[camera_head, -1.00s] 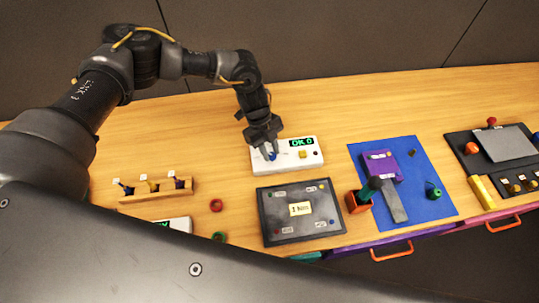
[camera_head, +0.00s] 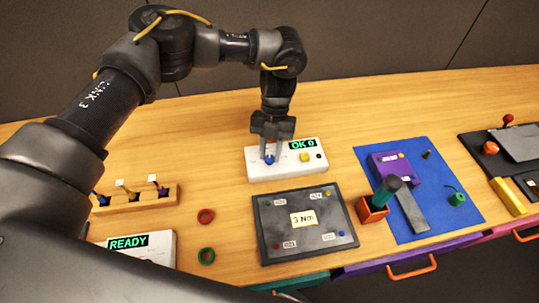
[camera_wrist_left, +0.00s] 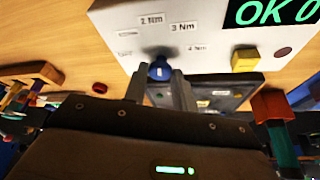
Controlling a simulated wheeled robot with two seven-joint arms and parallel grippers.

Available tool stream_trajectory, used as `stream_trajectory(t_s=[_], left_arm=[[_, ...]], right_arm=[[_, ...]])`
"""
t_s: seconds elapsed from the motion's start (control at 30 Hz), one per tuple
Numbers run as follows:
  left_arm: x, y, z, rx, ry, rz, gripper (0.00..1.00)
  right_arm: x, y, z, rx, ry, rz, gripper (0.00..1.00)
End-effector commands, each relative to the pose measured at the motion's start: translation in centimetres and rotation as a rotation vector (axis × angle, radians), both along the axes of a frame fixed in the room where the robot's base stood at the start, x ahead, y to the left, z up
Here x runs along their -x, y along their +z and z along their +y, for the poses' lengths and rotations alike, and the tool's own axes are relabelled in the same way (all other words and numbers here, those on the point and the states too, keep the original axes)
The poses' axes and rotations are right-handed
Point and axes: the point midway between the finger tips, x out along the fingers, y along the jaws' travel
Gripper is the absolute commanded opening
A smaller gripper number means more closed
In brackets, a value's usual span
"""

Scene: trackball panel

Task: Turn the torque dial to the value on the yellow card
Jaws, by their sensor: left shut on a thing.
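The torque dial (camera_head: 270,158) is a blue knob on a white box (camera_head: 288,172) with a green "OK 0" display. In the left wrist view the dial (camera_wrist_left: 159,69) sits below printed values including 2 Nm, 3 Nm and 4 Nm. My left gripper (camera_head: 270,156) points down from above, shut on the dial, one finger on each side. The fingers partly hide the dial, and I cannot tell which value it points at. My right gripper is not in view.
The white box also has a yellow button (camera_head: 305,157). A wooden rack (camera_head: 168,193) and red and green rings (camera_head: 206,216) lie left. An orange cup (camera_head: 373,211) with a dark green handle stands by a blue mat (camera_head: 440,222). A white "READY" box (camera_head: 160,251) is front left.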

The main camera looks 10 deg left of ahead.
Motion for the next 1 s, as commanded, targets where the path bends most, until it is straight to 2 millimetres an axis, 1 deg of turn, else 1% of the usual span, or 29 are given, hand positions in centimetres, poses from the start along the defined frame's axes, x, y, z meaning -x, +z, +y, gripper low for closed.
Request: stream_trajectory(t_s=[0.03,0.2,0.5,0.7,1.0], left_arm=[[0.01,-0.19,-0.12,-0.002,-0.044,-0.001,0.04],[0.04,-0.08,-0.24,-0.002,-0.194,-0.001,0.04],[0.12,-0.04,-0.40,0.000,-0.398,0.001,0.04],[0.14,-0.04,-0.45,0.000,-0.475,0.001,0.04],[0.15,-0.05,-0.48,0.001,-0.516,0.000,0.04]], right_arm=[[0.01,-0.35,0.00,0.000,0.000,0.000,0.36],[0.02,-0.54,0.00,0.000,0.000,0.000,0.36],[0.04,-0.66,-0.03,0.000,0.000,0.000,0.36],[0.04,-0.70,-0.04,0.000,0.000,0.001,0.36],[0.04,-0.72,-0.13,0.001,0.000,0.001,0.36]])
